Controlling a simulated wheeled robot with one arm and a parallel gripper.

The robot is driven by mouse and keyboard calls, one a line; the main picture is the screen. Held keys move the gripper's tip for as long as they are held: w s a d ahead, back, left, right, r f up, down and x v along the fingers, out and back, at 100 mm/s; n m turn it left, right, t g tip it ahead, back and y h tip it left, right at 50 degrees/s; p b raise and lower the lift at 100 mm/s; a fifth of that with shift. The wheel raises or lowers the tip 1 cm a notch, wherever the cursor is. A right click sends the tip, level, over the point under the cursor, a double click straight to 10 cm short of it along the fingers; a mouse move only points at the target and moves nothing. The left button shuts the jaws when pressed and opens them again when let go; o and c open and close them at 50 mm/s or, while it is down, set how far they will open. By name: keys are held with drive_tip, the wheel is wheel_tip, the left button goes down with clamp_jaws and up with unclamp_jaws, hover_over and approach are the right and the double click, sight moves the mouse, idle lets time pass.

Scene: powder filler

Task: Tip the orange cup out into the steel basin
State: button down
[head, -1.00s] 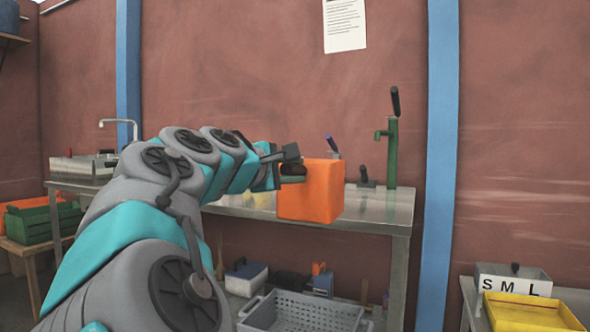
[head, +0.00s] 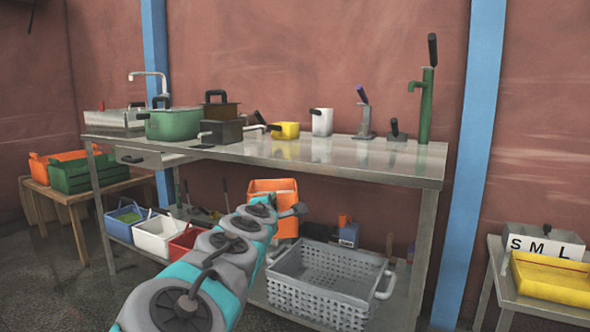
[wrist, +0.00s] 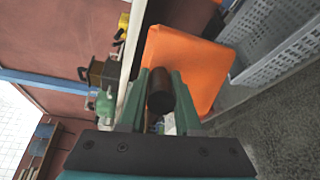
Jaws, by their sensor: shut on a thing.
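The orange cup (head: 273,187) is a square-sided orange container, seen low in front of the bench's lower shelf in the head view and partly hidden by my arm. It looks about upright; what it holds is not visible. In the wrist view the cup (wrist: 185,65) has a dark round handle (wrist: 160,92) between the fingers of my gripper (wrist: 158,100), which is shut on that handle. A steel basin (head: 112,120) with a tap stands at the far left, behind the bench's left end. Its inside is hidden.
Floor is open at front left.

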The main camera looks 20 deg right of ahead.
drive_tip(key=w+a+f+n+t+y, duration=0.1)
drive_tip(key=w+a+f+n+y, duration=0.1)
drive_tip(key=w+f, duration=0.3)
drive_tip(key=w+a+f+n+y, duration=0.3)
drive_tip(key=w+a+f+y, duration=0.1)
drive_tip(key=f, duration=0.8)
drive_tip(key=shift+w+a+t+y, duration=0.4)
drive_tip(key=shift+w+y, duration=0.2)
drive_tip(key=shift+y, duration=0.2)
drive_tip(key=shift+d+f, duration=0.1)
drive_tip(key=shift+f, duration=0.15)
